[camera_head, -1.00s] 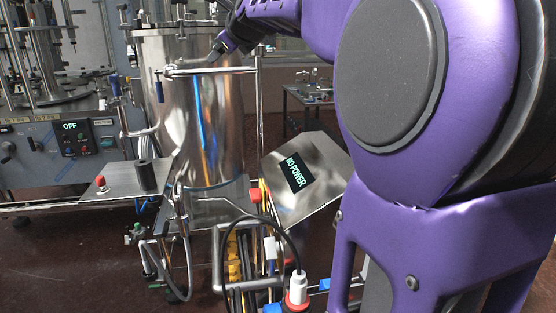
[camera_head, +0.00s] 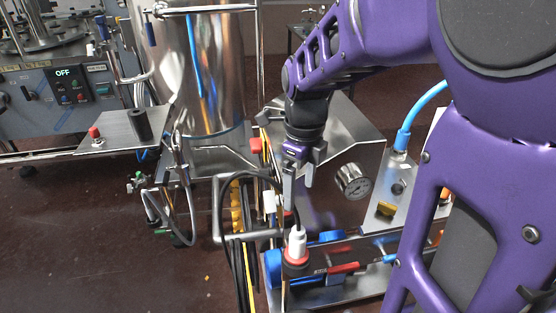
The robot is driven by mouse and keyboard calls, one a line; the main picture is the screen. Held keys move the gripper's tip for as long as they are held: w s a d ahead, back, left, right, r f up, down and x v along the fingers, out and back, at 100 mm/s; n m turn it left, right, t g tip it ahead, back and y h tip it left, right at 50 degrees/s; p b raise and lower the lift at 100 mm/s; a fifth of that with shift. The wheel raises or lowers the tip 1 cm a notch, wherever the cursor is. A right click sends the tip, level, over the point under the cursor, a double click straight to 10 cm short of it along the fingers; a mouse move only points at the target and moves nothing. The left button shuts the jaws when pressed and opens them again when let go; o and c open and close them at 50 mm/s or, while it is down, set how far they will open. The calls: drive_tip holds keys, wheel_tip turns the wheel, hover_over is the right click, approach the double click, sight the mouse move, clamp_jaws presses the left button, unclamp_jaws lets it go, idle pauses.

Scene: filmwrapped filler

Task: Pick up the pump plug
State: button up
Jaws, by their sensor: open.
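The pump plug (camera_head: 297,244) is a white plug with a red collar. It stands upright at the lower middle, above the frame of the pump cart, with a black cable (camera_head: 274,176) arching from its top to the left. My gripper (camera_head: 297,196) points down just above the plug, with its grey fingers apart. The fingers overlap the cable end in the picture. I cannot tell whether they touch it. The plug's white body shows below the fingertips, not held between them.
A pressure gauge (camera_head: 353,181) and a steel box with a blue hose (camera_head: 423,107) are to the right. A blue pump part (camera_head: 273,268) lies beside the plug. A tall steel tank (camera_head: 200,75) stands behind left.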

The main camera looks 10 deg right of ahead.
sight(298, 238)
drive_tip(key=f+b, duration=0.1)
drive_tip(key=f, duration=0.6)
drive_tip(key=f+b, duration=0.1)
drive_tip(key=f, duration=0.3)
drive_tip(key=shift+s+f+b, duration=0.15)
drive_tip(key=shift+s+b, duration=0.1)
drive_tip(key=shift+b, duration=0.05)
drive_tip(key=shift+w+d+f+b, duration=0.15)
drive_tip(key=shift+f+b, duration=0.15)
drive_tip(key=shift+f, duration=0.75)
drive_tip(key=shift+w+f+b, duration=0.1)
drive_tip(key=shift+f+b, duration=0.2)
drive_tip(key=shift+f, duration=0.75)
drive_tip(key=shift+w+d+f+b, duration=0.15)
drive_tip(key=shift+f+b, duration=0.15)
drive_tip(key=shift+f, duration=0.75)
clamp_jaws()
